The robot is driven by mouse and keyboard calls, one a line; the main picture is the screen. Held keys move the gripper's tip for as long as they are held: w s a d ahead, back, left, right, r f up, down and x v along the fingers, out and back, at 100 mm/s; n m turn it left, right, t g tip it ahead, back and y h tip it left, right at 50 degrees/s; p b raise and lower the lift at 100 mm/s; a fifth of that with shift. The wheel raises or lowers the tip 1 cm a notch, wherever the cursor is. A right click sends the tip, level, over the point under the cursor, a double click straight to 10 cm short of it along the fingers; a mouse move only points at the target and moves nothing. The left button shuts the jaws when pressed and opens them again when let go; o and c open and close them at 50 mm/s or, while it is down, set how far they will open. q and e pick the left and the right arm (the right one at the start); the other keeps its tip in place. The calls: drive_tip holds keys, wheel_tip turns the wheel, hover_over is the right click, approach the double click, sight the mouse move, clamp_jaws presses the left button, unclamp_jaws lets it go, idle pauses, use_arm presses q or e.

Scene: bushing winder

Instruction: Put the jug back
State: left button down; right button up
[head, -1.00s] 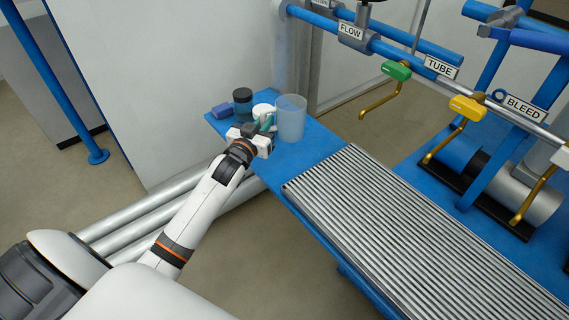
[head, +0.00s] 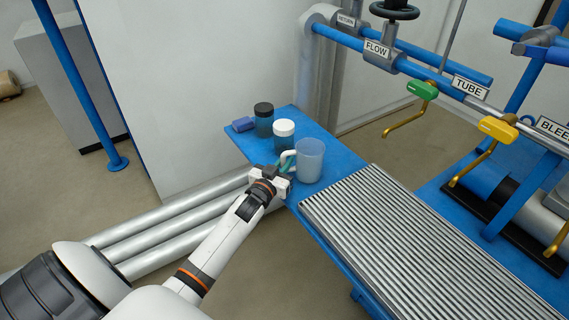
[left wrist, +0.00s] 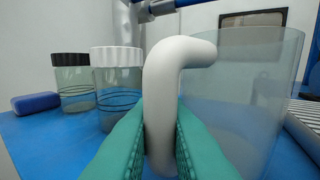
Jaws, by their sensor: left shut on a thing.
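The jug (head: 309,161) is a clear, pale blue cup with a thick white handle. It appears upright over the blue shelf (head: 339,158), near the corner of the slatted rack. I cannot tell whether its base touches the shelf. My left gripper (head: 285,174) is shut on the jug's handle from the front left. In the left wrist view the green fingers (left wrist: 161,140) clasp the handle (left wrist: 166,88), and the jug's body (left wrist: 240,95) is just right of them; its base is out of frame. My right gripper is not in view.
A white-lidded jar (head: 284,133) and a black-lidded jar (head: 263,119) stand behind the jug, with a blue block (head: 243,124) at the shelf's far left. The slatted rack (head: 430,250) lies to the right. Valve levers hang from the pipe above, including a green one (head: 422,90).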

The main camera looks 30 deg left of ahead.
use_arm(q)
drive_tip(key=shift+f, duration=0.1)
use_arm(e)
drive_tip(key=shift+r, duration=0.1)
use_arm(q)
drive_tip(key=c, duration=1.4)
unclamp_jaws()
drive_tip(key=shift+c, duration=0.2)
